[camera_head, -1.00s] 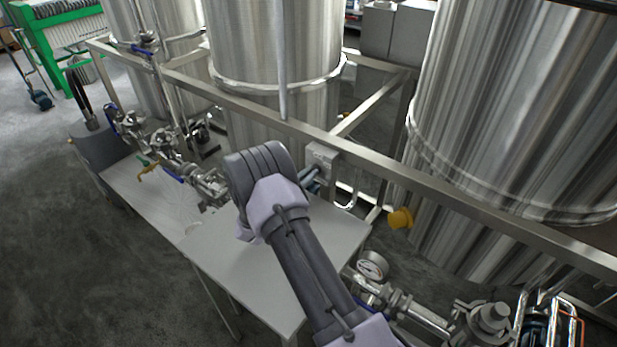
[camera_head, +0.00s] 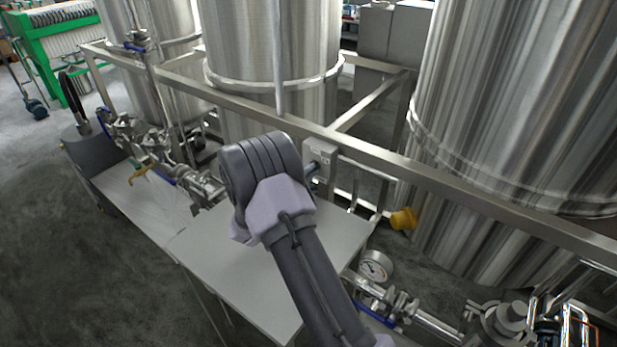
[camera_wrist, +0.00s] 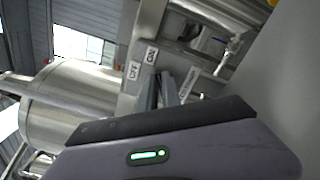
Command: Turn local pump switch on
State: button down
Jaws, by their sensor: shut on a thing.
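The local pump switch box (camera_head: 320,154) is a small grey box on the metal rail in front of the tanks. In the wrist view the box (camera_wrist: 172,58) is close and tilted, with OFF and ON labels and a third label further right. My gripper (camera_wrist: 162,90) reaches up to the box face, its two fingers close together and shut on the switch knob. The fingers largely hide the knob, so its exact angle is unclear. In the head view my gripper (camera_head: 312,171) is at the box's lower front, mostly behind my arm.
A grey table (camera_head: 240,285) lies below my arm. Large steel tanks (camera_head: 520,110) stand behind the rail (camera_head: 440,173). A yellow cap (camera_head: 403,219), a pressure gauge (camera_head: 375,266) and pipework are at lower right. Valves and pipes (camera_head: 200,183) are at left. Open floor lies at far left.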

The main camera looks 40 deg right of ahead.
jog(key=shift+m, duration=0.4)
jog(key=c, duration=1.5)
grip_release()
jog(key=shift+c, duration=0.2)
jog(key=p+v, duration=0.4)
jog(key=v, duration=1.3)
jog(key=shift+s+a, duration=0.15)
jog(key=shift+a, duration=0.05)
jog(key=shift+f, duration=0.1)
